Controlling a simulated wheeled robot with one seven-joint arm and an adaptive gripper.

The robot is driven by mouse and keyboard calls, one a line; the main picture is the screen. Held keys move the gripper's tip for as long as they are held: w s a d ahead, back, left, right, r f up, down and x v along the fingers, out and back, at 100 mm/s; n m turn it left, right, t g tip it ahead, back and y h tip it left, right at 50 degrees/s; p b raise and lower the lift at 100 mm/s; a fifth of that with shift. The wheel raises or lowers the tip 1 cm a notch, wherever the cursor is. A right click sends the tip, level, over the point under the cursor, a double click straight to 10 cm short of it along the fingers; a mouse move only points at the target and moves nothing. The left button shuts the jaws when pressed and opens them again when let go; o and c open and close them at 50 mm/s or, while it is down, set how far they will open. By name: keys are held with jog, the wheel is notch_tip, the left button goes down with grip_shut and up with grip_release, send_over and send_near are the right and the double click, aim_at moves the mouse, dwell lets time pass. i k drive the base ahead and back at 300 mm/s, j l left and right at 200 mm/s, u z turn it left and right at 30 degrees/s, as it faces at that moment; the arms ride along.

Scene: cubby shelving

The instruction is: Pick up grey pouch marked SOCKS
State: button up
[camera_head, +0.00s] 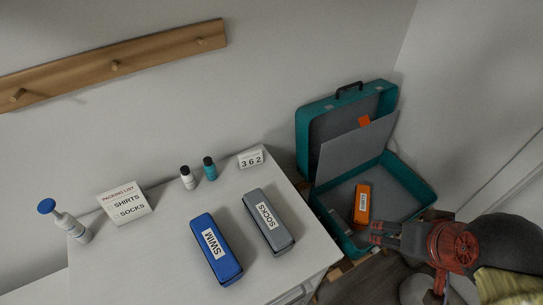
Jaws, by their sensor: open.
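The grey pouch marked SOCKS (268,222) lies on the white table top (170,252), near its right side, label facing up. My gripper (374,232) is at the right, in front of the open teal suitcase (403,178). It is open, and nothing shows between its fingers. It is to the right of the grey pouch and apart from it. The fingertips look small and dark here.
A blue pouch marked SWIM (215,250) lies just left of the grey one. Two small bottles (187,178), a 362 block (250,158), a packing list card (124,203) and a pump bottle (70,222) stand farther back. An orange pouch (362,204) lies in the suitcase.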

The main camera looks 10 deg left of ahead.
aim_at(277, 238)
jog(key=k+j+u, duration=0.1)
jog(key=u, duration=0.35)
jog(key=k+j+u, duration=0.1)
jog(key=j+u, duration=0.2)
jog(key=u, duration=0.15)
